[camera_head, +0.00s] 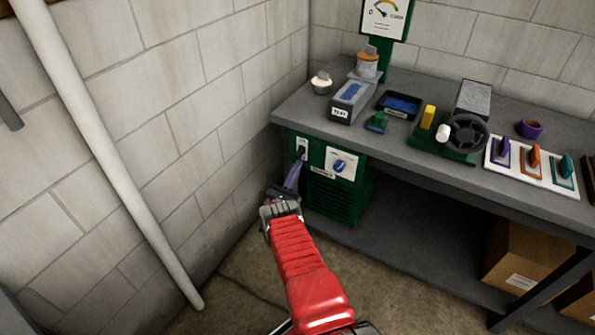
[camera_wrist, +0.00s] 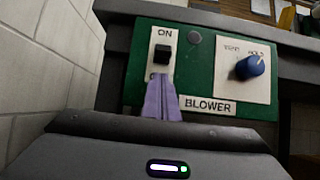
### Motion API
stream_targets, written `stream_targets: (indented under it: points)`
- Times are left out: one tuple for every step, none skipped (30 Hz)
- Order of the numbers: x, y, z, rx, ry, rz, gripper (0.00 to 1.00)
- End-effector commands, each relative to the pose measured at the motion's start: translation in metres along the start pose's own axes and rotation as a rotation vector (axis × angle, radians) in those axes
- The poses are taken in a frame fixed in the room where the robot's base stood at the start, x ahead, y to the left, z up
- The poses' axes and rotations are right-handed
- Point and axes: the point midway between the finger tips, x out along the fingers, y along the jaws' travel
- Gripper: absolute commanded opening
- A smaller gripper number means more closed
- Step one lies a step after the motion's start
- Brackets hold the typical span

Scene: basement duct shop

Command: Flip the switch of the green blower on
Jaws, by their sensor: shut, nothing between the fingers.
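The green blower (camera_head: 334,200) sits under the bench top at its left end. It also shows in the wrist view (camera_wrist: 203,80), with a BLOWER label. Its black switch (camera_wrist: 162,54) is on a white plate with ON printed above it. The switch also shows in the head view (camera_head: 301,152). My gripper (camera_wrist: 163,84) has purple fingers, shut together and empty. The fingertips appear just below the switch in the wrist view. In the head view my gripper (camera_head: 294,168) is in front of the plate's lower part. I cannot tell whether the tips touch the plate.
A blue knob (camera_wrist: 249,67) is on a white plate right of the switch. The grey bench top (camera_head: 400,148) overhangs the blower and holds a handwheel (camera_head: 467,132) and several coloured levers. A block wall (camera_head: 190,110) stands close on the left. A cardboard box (camera_head: 525,256) is under the bench.

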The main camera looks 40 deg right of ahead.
Motion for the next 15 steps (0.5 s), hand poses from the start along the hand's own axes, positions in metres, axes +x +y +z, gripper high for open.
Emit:
stream_targets:
  points:
    - [0.001, 0.001, 0.004, 0.0, 0.001, 0.0, 0.0]
    - [0.002, 0.001, 0.006, 0.0, 0.0, 0.0, 0.0]
    - [0.003, 0.001, 0.009, 0.0, 0.0, 0.0, 0.0]
    - [0.003, 0.001, 0.01, 0.0, 0.0, -0.001, 0.0]
    - [0.003, 0.0, 0.012, -0.001, 0.0, -0.001, 0.0]
    - [0.004, 0.0, 0.014, -0.001, 0.0, -0.001, 0.0]
    - [0.004, 0.0, 0.015, -0.001, 0.0, -0.001, 0.0]
    - [0.004, 0.0, 0.016, -0.001, 0.0, -0.001, 0.0]
    - [0.004, 0.0, 0.017, -0.001, 0.0, -0.001, 0.0]
    - [0.004, 0.0, 0.018, -0.001, 0.0, -0.001, 0.0]
    - [0.004, 0.0, 0.018, -0.001, 0.001, -0.001, 0.0]
    - [0.004, 0.0, 0.018, -0.001, 0.001, -0.001, 0.0]
    - [0.004, 0.0, 0.018, -0.001, 0.001, -0.001, 0.0]
    - [0.004, 0.0, 0.018, -0.001, 0.001, -0.001, 0.0]
    - [0.004, 0.0, 0.018, -0.001, 0.001, -0.001, 0.0]
